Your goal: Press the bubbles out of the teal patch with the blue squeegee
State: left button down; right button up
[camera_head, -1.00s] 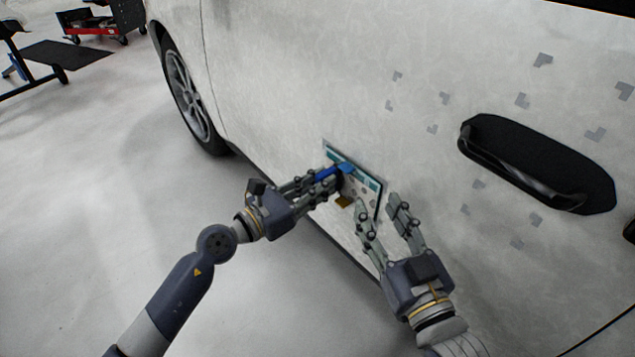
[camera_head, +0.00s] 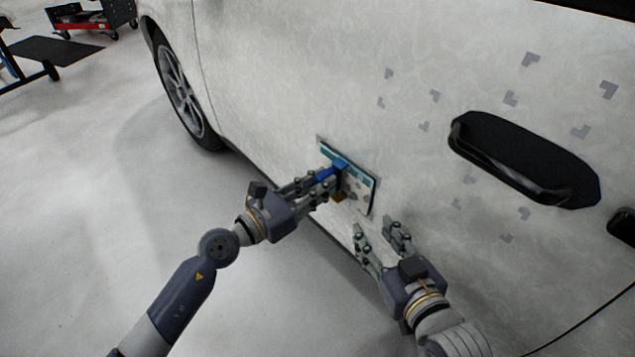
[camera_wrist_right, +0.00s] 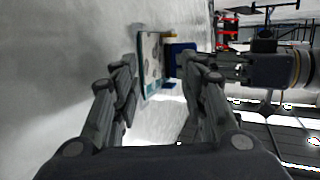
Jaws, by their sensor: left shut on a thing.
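The teal patch (camera_head: 366,181) is on the white car door, with a pale middle showing grey bubble spots. The blue squeegee (camera_head: 326,174) lies over its upper left part, held by my left gripper (camera_head: 321,187), which is shut on it. Fingers hide part of the patch's left side. In the right wrist view the squeegee (camera_wrist_right: 181,60) shows beside the patch (camera_wrist_right: 146,88). My right gripper (camera_head: 379,236) is open and empty, below and right of the patch, apart from it.
A black door handle (camera_head: 505,165) stands out from the car door to the right. Small grey marks (camera_head: 530,59) are scattered on the door. A wheel (camera_head: 181,85) and a red cart (camera_head: 80,22) are far left.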

pick_arm(q)
jog(key=shift+s+d, duration=0.1)
pick_arm(e)
jog(key=shift+f, duration=0.1)
pick_arm(q)
jog(key=shift+s+d+p, duration=0.4)
jog(key=shift+s+p, duration=0.15)
jog(key=shift+s+d, duration=0.2)
jog(key=shift+s, duration=0.1)
pick_arm(e)
jog(key=s+d+f+g+h, duration=0.1)
jog(key=s+d+f+g, duration=0.1)
jog(key=s+f+g, duration=0.2)
jog(key=shift+f, duration=1.15)
pick_arm(q)
jog(key=shift+s+d+p, duration=0.3)
jog(key=shift+s+p, duration=0.05)
jog(key=shift+p, duration=0.2)
jog(key=shift+s+d, duration=0.25)
jog(key=shift+s, duration=0.1)
jog(key=shift+s+d+p, duration=0.15)
jog(key=shift+p, duration=0.25)
pick_arm(e)
jog(key=s+d+f+g+h, duration=0.1)
jog(key=s+d+f+g, duration=0.1)
jog(key=s+f+g, duration=0.2)
jog(key=shift+s+d+f, duration=0.2)
jog(key=shift+s, duration=0.85)
